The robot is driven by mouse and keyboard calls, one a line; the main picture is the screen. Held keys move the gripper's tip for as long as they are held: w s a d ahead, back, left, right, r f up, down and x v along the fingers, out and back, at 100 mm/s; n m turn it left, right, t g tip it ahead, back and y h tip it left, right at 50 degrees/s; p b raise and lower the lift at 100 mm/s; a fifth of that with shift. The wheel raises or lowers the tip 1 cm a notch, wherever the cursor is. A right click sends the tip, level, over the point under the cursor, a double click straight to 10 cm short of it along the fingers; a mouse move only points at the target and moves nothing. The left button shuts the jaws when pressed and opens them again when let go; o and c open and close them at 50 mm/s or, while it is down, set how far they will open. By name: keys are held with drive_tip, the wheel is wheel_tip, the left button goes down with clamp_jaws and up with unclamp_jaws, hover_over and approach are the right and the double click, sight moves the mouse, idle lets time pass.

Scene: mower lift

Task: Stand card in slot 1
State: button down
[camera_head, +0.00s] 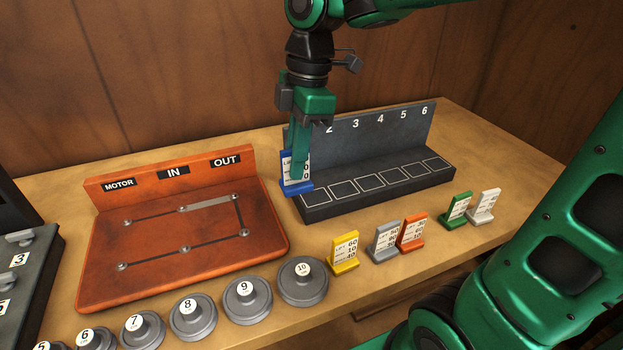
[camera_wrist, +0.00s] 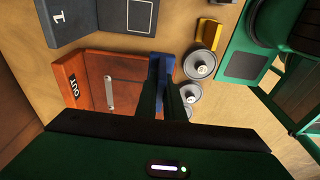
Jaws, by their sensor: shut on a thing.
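My gripper (camera_head: 299,176) is shut on the blue card (camera_head: 291,187) and holds it upright at the left end of the dark slot rack (camera_head: 408,184). The card's white printed face is partly covered by the fingers. The outlined slot 1 (camera_head: 316,197) is empty, just right of the card; its number is hidden behind my gripper in the head view. In the wrist view the blue card (camera_wrist: 166,66) shows between the fingertips, over the edge of the orange board and apart from the rack, whose number 1 (camera_wrist: 59,18) and slot 1 outline (camera_wrist: 140,15) are visible.
Yellow (camera_head: 345,253), grey (camera_head: 384,241), orange (camera_head: 411,232), green (camera_head: 456,211) and white (camera_head: 483,207) cards stand in front of the rack. The orange board (camera_head: 185,235) lies left. Several numbered grey weights (camera_head: 247,300) line the front. The other slots are empty.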

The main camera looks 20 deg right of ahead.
drive_tip(key=shift+w+d+f, duration=1)
drive_tip(key=shift+d+f, duration=0.1)
drive_tip(key=shift+f, duration=0.5)
drive_tip(key=shift+w+d+f, duration=1)
drive_tip(key=shift+d+f, duration=0.1)
drive_tip(key=shift+f, duration=0.45)
drive_tip(key=shift+w+d+f, duration=1)
drive_tip(key=shift+d+f, duration=0.1)
drive_tip(key=shift+f, duration=0.5)
drive_tip(key=shift+f, duration=0.1)
drive_tip(key=c, duration=1.9)
unclamp_jaws()
drive_tip(key=shift+o, duration=0.2)
wheel_tip(320, 180, up, 12)
drive_tip(key=d, duration=0.2)
drive_tip(key=s+d+f+m, duration=0.4)
drive_tip(key=s+d+m, duration=0.1)
drive_tip(key=s+m, duration=0.2)
drive_tip(key=s+d+f+m+h, duration=0.1)
drive_tip(key=s+d+f+m, duration=0.2)
drive_tip(key=s+d+m, duration=0.2)
drive_tip(key=s+d+f+m, duration=0.4)
drive_tip(key=s+d+m, duration=0.1)
drive_tip(key=s+m, duration=0.6)
drive_tip(key=shift+s+d+f+m+h, duration=0.25)
drive_tip(key=shift+f+m+h, duration=0.1)
drive_tip(key=shift+m, duration=0.35)
